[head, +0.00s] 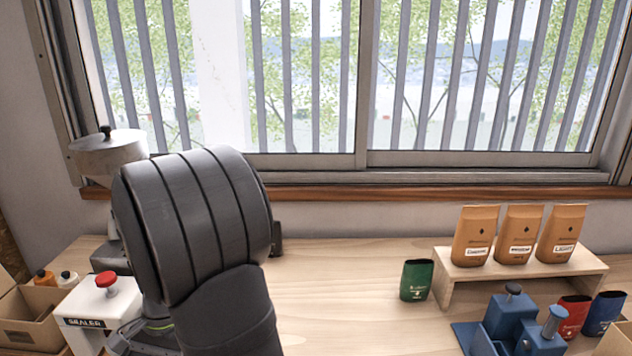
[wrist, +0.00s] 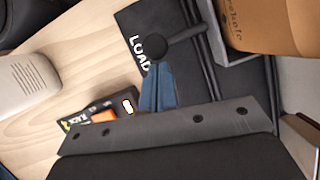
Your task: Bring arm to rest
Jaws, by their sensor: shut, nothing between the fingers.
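My arm (head: 195,225) rises as a large dark ribbed link in the left half of the head view and hides part of the bench. My gripper (wrist: 156,68) shows in the wrist view as narrow blue fingers above a dark bolted bar. The fingers are together, with nothing seen between them. Behind their tips is a black round knob (wrist: 157,49) on a rod; I cannot tell whether they touch. In the head view the fingers are hidden.
A white sealer (head: 85,312) with a red knob stands left of my arm, near an open cardboard box (head: 30,330). A green pouch (head: 416,280) and a wooden riser (head: 520,270) with brown bags stand right. Bench between is clear. A dark mat (wrist: 130,22) reads LOAD.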

